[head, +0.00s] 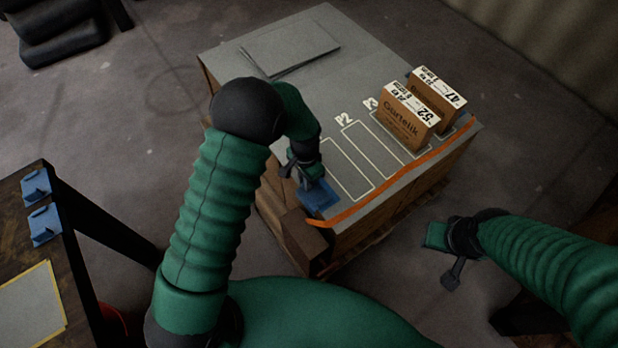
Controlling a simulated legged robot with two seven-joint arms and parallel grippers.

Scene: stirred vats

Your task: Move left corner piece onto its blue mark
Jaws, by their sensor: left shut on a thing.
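A blue corner piece (319,197) is at the near left corner of the pallet load's grey top (290,90). My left gripper (303,180) is shut on it from above and behind, hiding part of it. I cannot tell whether the piece touches the top, and no blue mark can be told apart from it there. A small blue patch (463,118) shows at the right corner of the top. My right gripper (446,252) hangs empty, clear of the load at the lower right; its jaw opening cannot be made out.
Two brown boxes, one in front (404,118) and one behind (437,98), stand on outlined slots at the right. Grey sheets (292,47) lie at the back. An orange strap (395,180) runs along the front edge. Two more blue pieces lie on the left table (75,290).

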